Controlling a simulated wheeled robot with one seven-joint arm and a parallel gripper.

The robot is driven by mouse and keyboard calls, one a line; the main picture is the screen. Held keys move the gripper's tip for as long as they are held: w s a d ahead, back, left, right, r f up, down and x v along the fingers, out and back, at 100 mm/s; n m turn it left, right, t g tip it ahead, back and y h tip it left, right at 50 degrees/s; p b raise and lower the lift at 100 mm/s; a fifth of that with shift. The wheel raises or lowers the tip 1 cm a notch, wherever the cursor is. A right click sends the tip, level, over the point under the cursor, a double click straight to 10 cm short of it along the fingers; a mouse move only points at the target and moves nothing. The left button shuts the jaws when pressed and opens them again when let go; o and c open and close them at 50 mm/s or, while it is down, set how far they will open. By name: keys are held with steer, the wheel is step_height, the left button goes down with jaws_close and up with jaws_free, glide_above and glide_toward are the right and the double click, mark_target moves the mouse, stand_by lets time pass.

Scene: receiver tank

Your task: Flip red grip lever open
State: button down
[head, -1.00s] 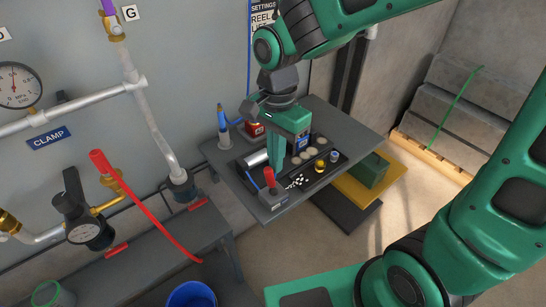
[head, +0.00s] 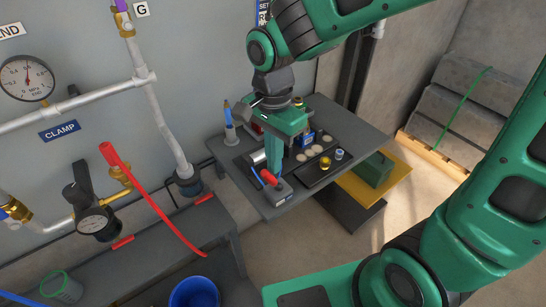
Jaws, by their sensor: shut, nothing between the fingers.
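A small lever with a red grip (head: 268,177) stands on a grey box (head: 280,195) at the front edge of the grey table (head: 350,135). The red grip leans over to the left. My gripper (head: 275,171) points down just behind and beside the grip, with its fingers together and nothing held. The fingertips look very close to the grip; I cannot tell whether they touch it.
A blue bottle-like tool (head: 229,125) stands at the back left.

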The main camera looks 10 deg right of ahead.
steer(key=shift+s+a, duration=0.15)
steer(key=shift+a, duration=0.3)
steer(key=shift+w+d+r, duration=0.15)
steer(key=shift+w+d, duration=0.1)
steer(key=shift+d, duration=0.1)
step_height(320, 180, up, 11)
steer(key=w+d, duration=0.1)
steer(key=shift+w, duration=0.2)
steer(key=shift+d, duration=0.2)
steer(key=s+d+f+n, duration=0.1)
steer(key=s+d+f, duration=0.1)
steer(key=d, duration=0.7)
steer(key=s+d+f+n, duration=0.2)
steer(key=s+d, duration=0.1)
steer(key=d, duration=0.7)
steer(key=s+d+f+n, duration=0.2)
steer(key=s+d+f, duration=0.2)
steer(key=s+d, duration=0.5)
steer(key=shift+s+f+n, duration=0.15)
steer(key=shift+s+n, duration=0.15)
steer(key=shift+s, duration=0.35)
